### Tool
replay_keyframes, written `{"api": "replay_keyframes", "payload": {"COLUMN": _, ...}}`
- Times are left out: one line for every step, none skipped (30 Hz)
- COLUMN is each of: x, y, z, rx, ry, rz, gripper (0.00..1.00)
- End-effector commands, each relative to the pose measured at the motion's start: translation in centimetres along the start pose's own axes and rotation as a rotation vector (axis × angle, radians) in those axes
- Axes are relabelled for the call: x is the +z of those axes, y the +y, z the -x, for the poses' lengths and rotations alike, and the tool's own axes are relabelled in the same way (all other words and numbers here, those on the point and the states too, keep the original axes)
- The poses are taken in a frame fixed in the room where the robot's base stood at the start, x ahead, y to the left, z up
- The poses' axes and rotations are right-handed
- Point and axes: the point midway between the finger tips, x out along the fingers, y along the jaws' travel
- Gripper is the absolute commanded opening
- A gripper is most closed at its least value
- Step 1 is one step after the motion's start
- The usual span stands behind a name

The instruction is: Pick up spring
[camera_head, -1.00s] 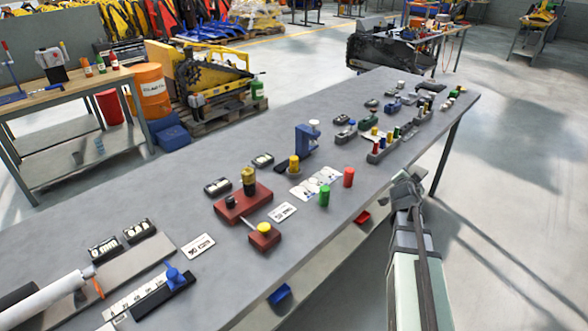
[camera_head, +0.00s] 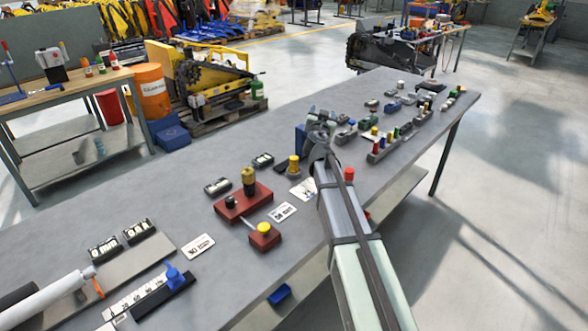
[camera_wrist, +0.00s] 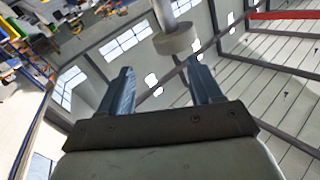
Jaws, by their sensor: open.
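I cannot make out a spring for certain in either view. My gripper (camera_head: 319,130) is over the middle of the grey workbench in the head view, close to the blue stand (camera_head: 300,139), which it now largely hides. In the wrist view my gripper (camera_wrist: 160,68) has its two blue-grey fingers apart, with nothing held between them. A pale round disc on a rod (camera_wrist: 175,40) shows beyond the fingertips, near the top middle. Whether it belongs to the blue stand I cannot tell.
The near-left end holds a white roll (camera_head: 50,299).

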Motion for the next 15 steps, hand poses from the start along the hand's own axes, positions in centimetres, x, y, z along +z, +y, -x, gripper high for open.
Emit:
{"api": "replay_keyframes", "payload": {"x": 0.3, "y": -3.3, "z": -0.2, "rx": -0.031, "ry": 0.006, "rz": 0.03, "gripper": 0.64}}
{"api": "replay_keyframes", "payload": {"x": 0.5, "y": -5.0, "z": -0.2, "rx": -0.048, "ry": 0.01, "rz": 0.047, "gripper": 0.64}}
{"api": "replay_keyframes", "payload": {"x": 0.7, "y": -7.1, "z": 0.0, "rx": -0.069, "ry": 0.017, "rz": 0.071, "gripper": 0.64}}
{"api": "replay_keyframes", "payload": {"x": 0.9, "y": -8.7, "z": 0.1, "rx": -0.085, "ry": 0.023, "rz": 0.089, "gripper": 0.64}}
{"api": "replay_keyframes", "payload": {"x": 1.0, "y": -10.4, "z": 0.3, "rx": -0.101, "ry": 0.029, "rz": 0.107, "gripper": 0.64}}
{"api": "replay_keyframes", "payload": {"x": 1.2, "y": -12.6, "z": 0.5, "rx": -0.122, "ry": 0.037, "rz": 0.131, "gripper": 0.64}}
{"api": "replay_keyframes", "payload": {"x": 1.4, "y": -14.3, "z": 0.8, "rx": -0.139, "ry": 0.043, "rz": 0.148, "gripper": 0.64}}
{"api": "replay_keyframes", "payload": {"x": 1.6, "y": -15.9, "z": 1.1, "rx": -0.155, "ry": 0.05, "rz": 0.164, "gripper": 0.64}}
{"api": "replay_keyframes", "payload": {"x": 1.7, "y": -18.1, "z": 1.5, "rx": -0.176, "ry": 0.06, "rz": 0.186, "gripper": 0.64}}
{"api": "replay_keyframes", "payload": {"x": 1.9, "y": -19.9, "z": 1.9, "rx": -0.193, "ry": 0.068, "rz": 0.203, "gripper": 0.64}}
{"api": "replay_keyframes", "payload": {"x": 2.0, "y": -21.5, "z": 2.2, "rx": -0.209, "ry": 0.076, "rz": 0.219, "gripper": 0.64}}
{"api": "replay_keyframes", "payload": {"x": 2.2, "y": -23.6, "z": 2.8, "rx": -0.229, "ry": 0.087, "rz": 0.24, "gripper": 0.64}}
{"api": "replay_keyframes", "payload": {"x": 2.4, "y": -25.0, "z": 3.2, "rx": -0.243, "ry": 0.095, "rz": 0.254, "gripper": 0.64}}
{"api": "replay_keyframes", "payload": {"x": 2.5, "y": -26.2, "z": 3.6, "rx": -0.255, "ry": 0.102, "rz": 0.266, "gripper": 0.64}}
{"api": "replay_keyframes", "payload": {"x": 2.6, "y": -27.8, "z": 4.1, "rx": -0.271, "ry": 0.111, "rz": 0.281, "gripper": 0.64}}
